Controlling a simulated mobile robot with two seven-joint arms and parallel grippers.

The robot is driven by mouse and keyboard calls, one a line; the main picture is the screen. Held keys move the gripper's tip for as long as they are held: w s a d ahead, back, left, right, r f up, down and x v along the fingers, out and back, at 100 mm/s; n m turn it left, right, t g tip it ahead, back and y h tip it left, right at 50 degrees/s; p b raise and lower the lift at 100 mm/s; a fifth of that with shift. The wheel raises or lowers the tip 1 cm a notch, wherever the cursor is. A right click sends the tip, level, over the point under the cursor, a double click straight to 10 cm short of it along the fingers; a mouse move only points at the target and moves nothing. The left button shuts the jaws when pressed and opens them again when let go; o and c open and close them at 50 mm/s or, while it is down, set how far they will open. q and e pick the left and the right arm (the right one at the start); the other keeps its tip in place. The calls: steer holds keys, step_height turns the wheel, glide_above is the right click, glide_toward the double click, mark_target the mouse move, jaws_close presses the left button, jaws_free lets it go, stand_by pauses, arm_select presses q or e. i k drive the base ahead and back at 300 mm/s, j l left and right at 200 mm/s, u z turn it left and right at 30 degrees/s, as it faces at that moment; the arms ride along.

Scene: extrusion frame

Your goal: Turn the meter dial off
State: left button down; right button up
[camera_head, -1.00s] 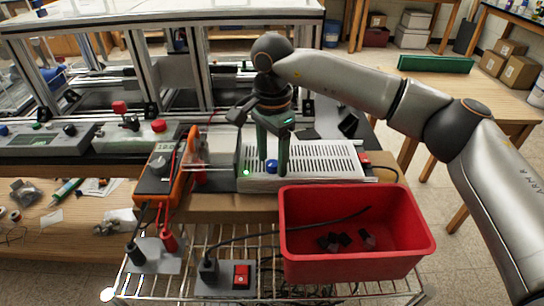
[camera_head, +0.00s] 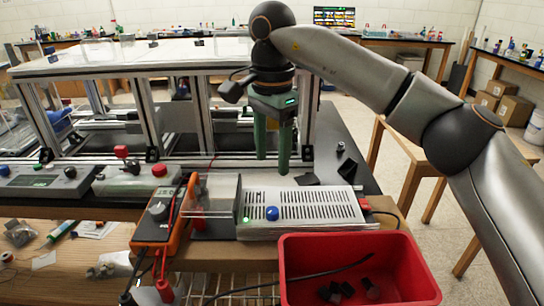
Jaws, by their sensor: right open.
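The orange meter (camera_head: 183,222) stands at the left of the bench front, with a grey round dial (camera_head: 158,211) on its face and a red lead plugged in below. The dial's exact setting is too small to read. My right gripper (camera_head: 272,170) points down with its two green fingers apart and empty. It is to the right of the meter, in the picture above the perforated power supply (camera_head: 308,207) and its blue knob (camera_head: 272,213). It touches neither the meter nor its dial. My left gripper is not in view.
A clear upright panel (camera_head: 212,196) stands between the meter and the power supply. A red bin (camera_head: 352,250) with small dark parts is in front. The aluminium frame (camera_head: 143,105) rises behind.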

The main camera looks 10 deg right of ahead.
mark_target(158, 212)
steer(key=k, duration=1)
